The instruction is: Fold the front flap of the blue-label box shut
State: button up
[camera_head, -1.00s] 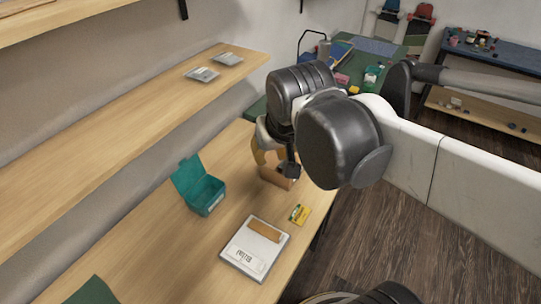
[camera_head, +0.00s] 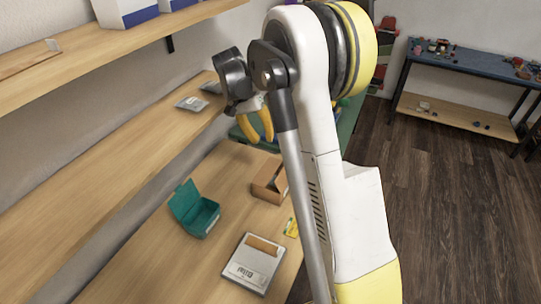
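A small brown cardboard box (camera_head: 264,192) stands on the workbench, with its upper side seeming open; its right part is hidden by my arm. I see no blue label on it. Its front flap cannot be made out. My gripper (camera_head: 256,136) has yellow fingers spread apart, nothing visible between them. It hangs in the air above and behind the cardboard box in the picture, apart from it. White boxes with blue lower edges (camera_head: 124,10) stand on the upper shelf, cut off by the top of the picture.
A teal box (camera_head: 205,221) with its lid raised stands left of the cardboard box. A scale (camera_head: 253,267) with a brown block on it and a yellow packet (camera_head: 291,228) lie nearer. Silvery packets (camera_head: 191,103) lie on the lower shelf. My arm blocks the bench's right side.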

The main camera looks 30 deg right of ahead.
aim_at(284, 169)
jog(key=s+d+f+m, duration=0.1)
jog(key=d+f, duration=0.1)
jog(key=f, duration=0.3)
jog(key=s+d+f+m+g+b, duration=0.1)
jog(key=d+f, duration=0.2)
jog(key=f, duration=0.3)
jog(key=d+f+g, duration=0.1)
jog(key=d+f, duration=0.1)
jog(key=f, duration=0.3)
jog(key=shift+s+d+f+m+b, duration=0.25)
jog(key=shift+s+f+m+b, duration=0.1)
jog(key=shift+s+f+m, duration=0.05)
grip_shut()
jog(key=shift+g, duration=0.3)
